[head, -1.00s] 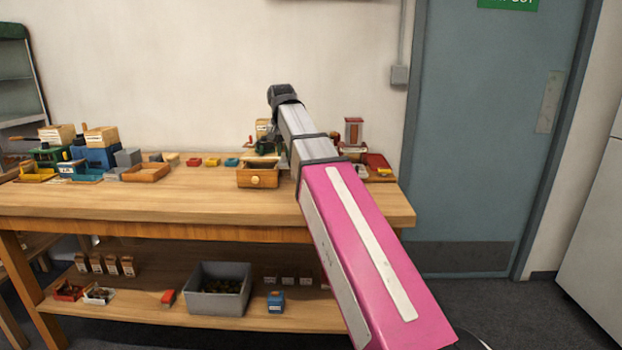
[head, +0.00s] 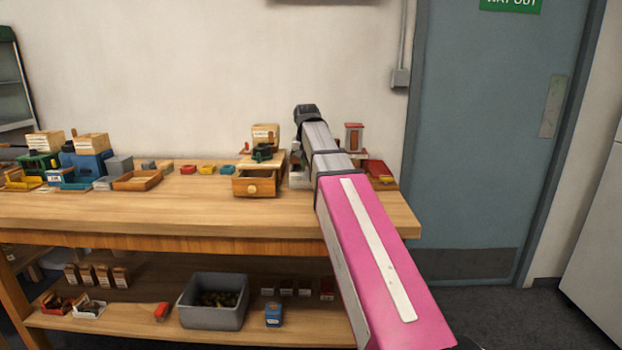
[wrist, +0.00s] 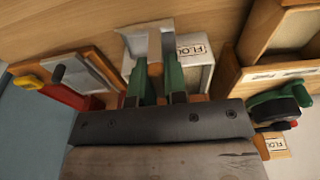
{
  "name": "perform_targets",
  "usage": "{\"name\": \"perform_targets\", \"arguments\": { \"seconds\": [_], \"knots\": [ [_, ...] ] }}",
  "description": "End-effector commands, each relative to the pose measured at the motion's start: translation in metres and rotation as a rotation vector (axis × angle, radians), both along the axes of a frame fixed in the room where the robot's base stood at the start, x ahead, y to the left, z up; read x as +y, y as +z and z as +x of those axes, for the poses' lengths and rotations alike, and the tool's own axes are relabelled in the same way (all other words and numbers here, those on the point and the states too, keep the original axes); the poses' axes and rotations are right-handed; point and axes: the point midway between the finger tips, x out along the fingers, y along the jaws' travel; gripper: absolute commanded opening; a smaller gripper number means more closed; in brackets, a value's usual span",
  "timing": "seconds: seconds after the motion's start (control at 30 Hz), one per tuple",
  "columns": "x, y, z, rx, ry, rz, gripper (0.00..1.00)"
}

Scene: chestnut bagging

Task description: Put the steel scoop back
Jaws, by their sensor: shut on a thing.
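In the head view my own arm hides the gripper and the scoop.
A wooden drawer box (head: 258,184) with a green device on top stands left of my arm. A red-topped item (head: 375,168) is to the right. The bench front (head: 200,215) is clear. A grey crate (head: 213,315) sits on the lower shelf.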

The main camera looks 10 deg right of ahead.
Motion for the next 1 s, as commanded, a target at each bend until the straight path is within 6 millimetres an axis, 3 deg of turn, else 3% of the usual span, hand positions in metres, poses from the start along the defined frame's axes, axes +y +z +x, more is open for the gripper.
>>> {"name": "perform_targets", "arguments": {
  "seconds": [0.17, 0.33, 0.6, 0.97, 1.0],
  "knots": [
    [-0.014, -0.009, 0.005, 0.0, 0.0, 0.0, 0.0],
    [-0.015, -0.019, 0.005, 0.001, 0.001, 0.0, 0.0],
    [-0.015, -0.05, 0.005, 0.0, 0.001, 0.0, 0.0],
    [-0.015, -0.053, 0.005, 0.0, 0.0, 0.001, 0.0],
    [-0.015, -0.052, 0.005, 0.0, 0.0, 0.001, 0.23]
  ]
}}
